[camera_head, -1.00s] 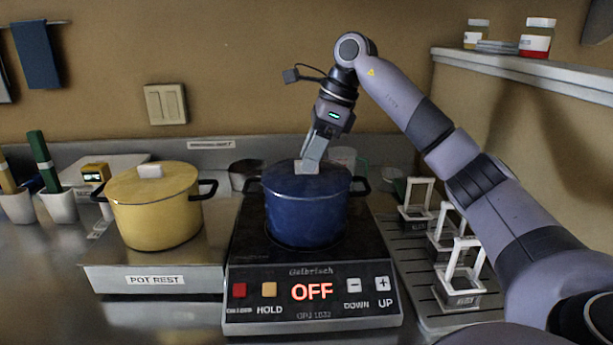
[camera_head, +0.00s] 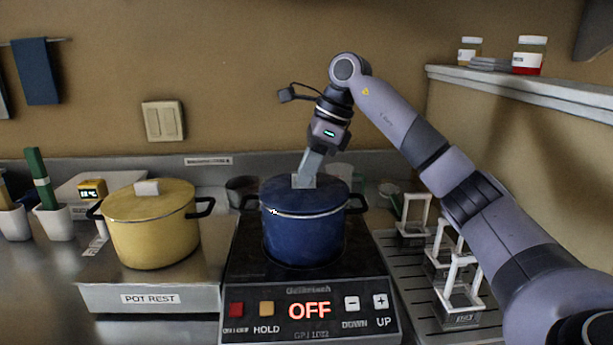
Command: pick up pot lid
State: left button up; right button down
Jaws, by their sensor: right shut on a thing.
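A blue pot (camera_head: 305,237) stands on the black cooktop (camera_head: 245,262), whose display reads OFF. Its blue lid (camera_head: 330,197) sits on top of the pot; I cannot tell whether it is slightly raised. My right gripper (camera_head: 304,180) reaches down from above and is shut on the pale knob of the blue lid. The fingers hide part of the knob. A yellow pot (camera_head: 155,238) with its own yellow lid (camera_head: 150,203) and white knob stands on the pot rest to the left. My left gripper is not in view.
The pot rest (camera_head: 150,298) is left of the cooktop. White-handled frames (camera_head: 458,285) stand on a slatted tray at right. White cups (camera_head: 52,222) with tools are at far left. A shelf (camera_head: 520,88) with jars runs along the right wall.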

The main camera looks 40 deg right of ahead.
notch_tip(320, 180, up, 19)
jog(key=p, duration=0.5)
